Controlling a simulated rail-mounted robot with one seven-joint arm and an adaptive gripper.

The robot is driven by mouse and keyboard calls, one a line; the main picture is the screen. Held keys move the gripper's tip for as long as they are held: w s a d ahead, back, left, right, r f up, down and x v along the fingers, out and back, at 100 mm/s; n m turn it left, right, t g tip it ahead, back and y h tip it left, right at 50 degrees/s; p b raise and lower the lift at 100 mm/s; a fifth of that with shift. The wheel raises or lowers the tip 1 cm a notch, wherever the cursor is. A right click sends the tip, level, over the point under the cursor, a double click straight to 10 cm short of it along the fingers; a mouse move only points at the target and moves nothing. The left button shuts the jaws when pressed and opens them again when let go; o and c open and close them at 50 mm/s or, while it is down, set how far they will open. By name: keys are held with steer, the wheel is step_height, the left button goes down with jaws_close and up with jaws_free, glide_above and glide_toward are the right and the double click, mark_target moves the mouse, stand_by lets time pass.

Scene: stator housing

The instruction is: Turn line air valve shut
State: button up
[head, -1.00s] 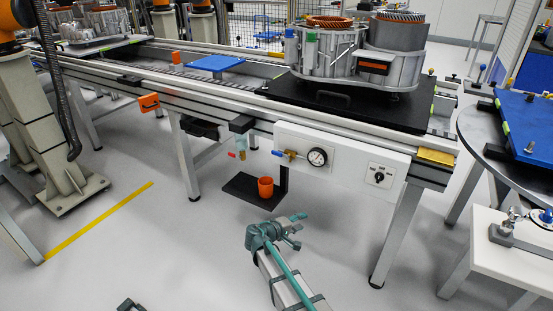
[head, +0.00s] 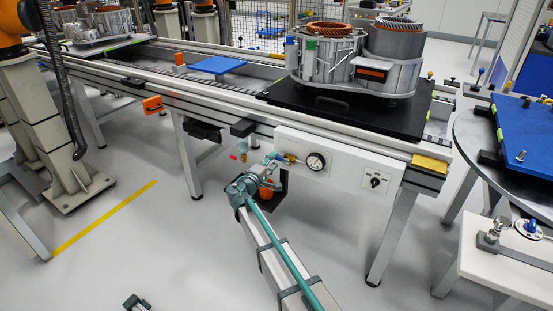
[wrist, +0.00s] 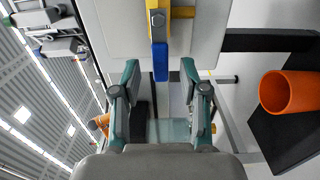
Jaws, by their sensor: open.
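The line air valve has a brass body (head: 290,158) and a blue lever handle (head: 276,156) on the white panel under the conveyor, left of the gauge. The handle points left in the head view. In the wrist view the brass body (wrist: 181,12) is at the top and the blue handle (wrist: 160,62) hangs down from it. My gripper (wrist: 160,72) is open, with one finger on each side of the handle's free end and visible gaps. In the head view my gripper (head: 268,169) is just below and left of the handle, and my wrist hides part of it.
A round pressure gauge (head: 315,161) sits right of the valve, and a black rotary switch (head: 376,182) further right. An orange cup (wrist: 289,92) stands on a black shelf (wrist: 268,140) below the valve. A small red-handled fitting (head: 233,157) hangs to the left.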

mark_target(277, 158)
steer(key=shift+x, duration=1.6)
jaws_close()
